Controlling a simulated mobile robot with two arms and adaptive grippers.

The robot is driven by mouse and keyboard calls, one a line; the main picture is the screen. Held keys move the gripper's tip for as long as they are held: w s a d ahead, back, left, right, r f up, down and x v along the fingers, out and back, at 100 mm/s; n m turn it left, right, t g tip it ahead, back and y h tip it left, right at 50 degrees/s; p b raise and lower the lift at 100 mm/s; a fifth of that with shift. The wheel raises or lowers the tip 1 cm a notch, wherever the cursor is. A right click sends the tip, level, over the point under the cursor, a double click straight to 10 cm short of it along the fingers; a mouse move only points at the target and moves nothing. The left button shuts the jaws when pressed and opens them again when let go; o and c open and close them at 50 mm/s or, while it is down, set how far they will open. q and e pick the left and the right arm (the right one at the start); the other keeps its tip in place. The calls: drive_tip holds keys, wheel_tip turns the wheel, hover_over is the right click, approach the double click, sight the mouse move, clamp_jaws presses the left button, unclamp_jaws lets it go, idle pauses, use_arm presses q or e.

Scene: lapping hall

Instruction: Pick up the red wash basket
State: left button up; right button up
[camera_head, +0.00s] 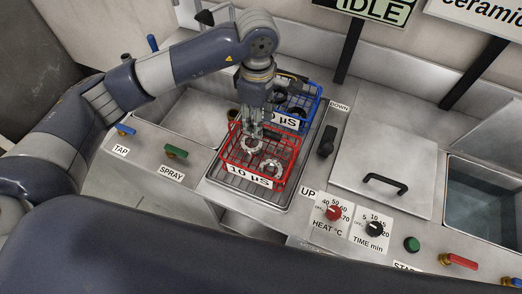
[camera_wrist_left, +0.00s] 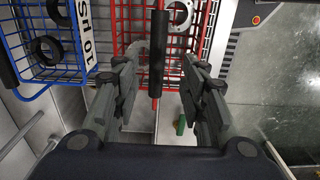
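The red wash basket (camera_head: 248,176) stands on a metal drain tray, with a "10 µS" label on its near side and metal rings inside. My left gripper (camera_head: 252,142) points down over it from the back. In the left wrist view the red basket (camera_wrist_left: 206,48) has a black handle grip (camera_wrist_left: 157,62). The open fingers of my left gripper (camera_wrist_left: 165,58) stand on either side of this grip, with gaps visible on both sides. Whether the fingertips are level with the grip is hard to tell. My right gripper is not in view.
A blue basket (camera_head: 301,124) with dark rings stands close behind the red one; it also shows in the left wrist view (camera_wrist_left: 45,73). A black lever (camera_head: 326,141) stands to the right, beside a closed lid (camera_head: 385,165). Tap and spray valves are at left, a water tank (camera_head: 484,205) at right.

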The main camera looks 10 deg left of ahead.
sight(269, 134)
use_arm(q)
drive_tip(key=shift+d+f+p, duration=0.15)
drive_tip(key=shift+f+p, duration=0.25)
drive_tip(key=shift+f, duration=0.1)
drive_tip(key=f+p, duration=0.2)
drive_tip(key=f, duration=0.2)
drive_tip(key=shift+d+f, duration=0.1)
drive_tip(key=shift+d, duration=0.1)
drive_tip(key=shift+w+f, duration=0.15)
drive_tip(key=shift+f, duration=0.1)
clamp_jaws()
drive_tip(key=shift+w+r, duration=0.1)
